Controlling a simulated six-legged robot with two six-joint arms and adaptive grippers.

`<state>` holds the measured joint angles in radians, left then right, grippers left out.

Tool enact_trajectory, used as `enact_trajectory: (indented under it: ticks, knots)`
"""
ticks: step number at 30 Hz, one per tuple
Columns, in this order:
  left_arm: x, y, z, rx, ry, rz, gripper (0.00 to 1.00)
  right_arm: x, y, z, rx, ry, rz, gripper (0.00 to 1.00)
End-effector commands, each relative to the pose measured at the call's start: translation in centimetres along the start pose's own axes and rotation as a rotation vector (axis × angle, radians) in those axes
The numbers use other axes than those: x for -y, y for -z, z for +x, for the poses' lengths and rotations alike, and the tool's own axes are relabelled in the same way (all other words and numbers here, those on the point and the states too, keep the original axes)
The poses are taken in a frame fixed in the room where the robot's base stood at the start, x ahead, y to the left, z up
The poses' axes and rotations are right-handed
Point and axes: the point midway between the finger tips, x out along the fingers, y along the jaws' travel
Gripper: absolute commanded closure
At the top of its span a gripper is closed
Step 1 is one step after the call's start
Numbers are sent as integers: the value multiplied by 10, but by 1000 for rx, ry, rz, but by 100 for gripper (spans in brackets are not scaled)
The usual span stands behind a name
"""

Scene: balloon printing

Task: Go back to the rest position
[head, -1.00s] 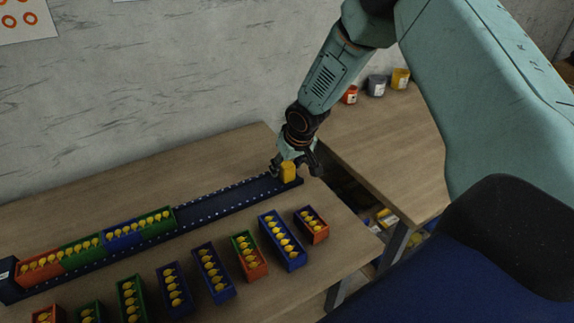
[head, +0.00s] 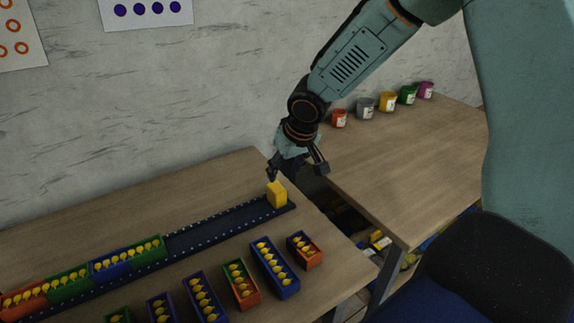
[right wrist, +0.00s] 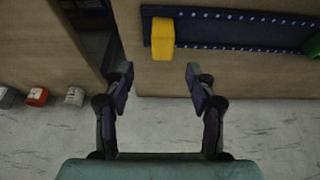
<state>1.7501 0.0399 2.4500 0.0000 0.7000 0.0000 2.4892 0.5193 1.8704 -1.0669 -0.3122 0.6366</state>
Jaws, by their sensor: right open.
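My right gripper (head: 296,173) is open and empty, just above and behind the yellow block in the head view. In the right wrist view its two fingers (right wrist: 158,85) stand wide apart with nothing between them. The yellow block (head: 277,195) stands on the right end of the dark blue perforated rail (head: 205,234). In the right wrist view the yellow block (right wrist: 162,40) lies beyond the fingertips, apart from them. My left gripper does not show.
Green, blue and orange boxes of yellow balloons (head: 126,261) sit on the rail's left part. Several loose boxes (head: 273,268) stand in front. A second table (head: 405,165) at right carries several paint pots (head: 388,101). A gap separates the tables. The wall is close behind.

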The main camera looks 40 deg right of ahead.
Motion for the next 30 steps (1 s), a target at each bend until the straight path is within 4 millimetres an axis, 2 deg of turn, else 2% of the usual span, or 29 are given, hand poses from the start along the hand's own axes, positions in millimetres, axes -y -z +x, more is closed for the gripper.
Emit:
enact_trajectory:
  ticks: [6, 23, 26, 30]
  knots:
    - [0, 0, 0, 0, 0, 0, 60, 0, 0, -11, 0, 1, 0, 43]
    - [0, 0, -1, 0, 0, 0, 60, 0, 0, -13, 1, 0, 0, 43]
    - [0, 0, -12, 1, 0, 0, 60, 0, 4, -22, 1, 0, 0, 43]
    - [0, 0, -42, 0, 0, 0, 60, 0, 16, -50, 0, 0, 0, 43]
